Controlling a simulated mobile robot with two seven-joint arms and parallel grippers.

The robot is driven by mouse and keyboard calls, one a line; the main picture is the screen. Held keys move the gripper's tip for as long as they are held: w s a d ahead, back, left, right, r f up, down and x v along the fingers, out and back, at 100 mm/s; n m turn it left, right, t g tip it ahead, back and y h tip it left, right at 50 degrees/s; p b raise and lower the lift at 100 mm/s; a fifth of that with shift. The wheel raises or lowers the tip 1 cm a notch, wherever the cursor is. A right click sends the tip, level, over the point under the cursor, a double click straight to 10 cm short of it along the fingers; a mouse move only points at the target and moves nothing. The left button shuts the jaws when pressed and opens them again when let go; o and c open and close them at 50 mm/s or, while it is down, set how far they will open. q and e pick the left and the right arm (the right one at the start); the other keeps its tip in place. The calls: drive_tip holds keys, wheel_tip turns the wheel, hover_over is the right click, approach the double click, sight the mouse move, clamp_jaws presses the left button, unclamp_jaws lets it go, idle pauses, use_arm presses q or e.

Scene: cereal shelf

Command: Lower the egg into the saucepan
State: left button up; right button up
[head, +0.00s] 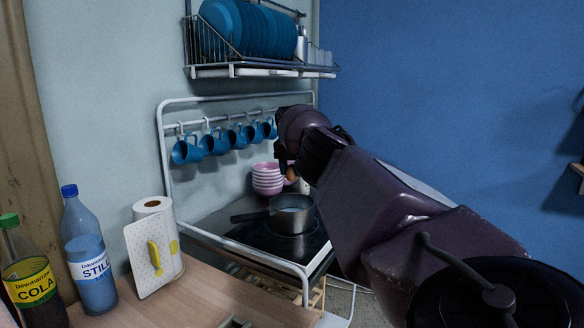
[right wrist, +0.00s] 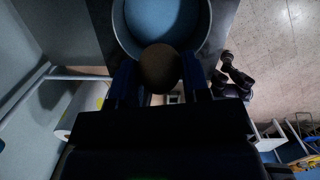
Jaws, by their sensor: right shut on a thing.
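The saucepan (head: 291,215) stands on the black cooktop, its handle pointing left, with pale blue contents or interior. It also shows below my right gripper in the right wrist view (right wrist: 162,20). My right gripper (head: 288,170) is shut on the brown egg (head: 291,174), above the saucepan. In the right wrist view the egg (right wrist: 159,68) sits between the two fingertips (right wrist: 160,80) and overlaps the near rim of the pan. The egg's exact height above the pan is hard to tell. My left gripper is not in view.
A stack of pink bowls (head: 267,179) stands behind the pan. Blue mugs (head: 214,142) hang from a rail behind the cooktop (head: 243,228). A wooden counter (head: 180,298) at front left holds bottles (head: 89,252) and a paper roll (head: 153,207). A dish rack (head: 250,70) hangs above.

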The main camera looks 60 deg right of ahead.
drive_tip(key=shift+f, duration=4.9)
drive_tip(key=shift+f, duration=0.4)
drive_tip(key=shift+f+b, duration=0.65)
drive_tip(key=shift+f, duration=1.45)
drive_tip(key=o, duration=1)
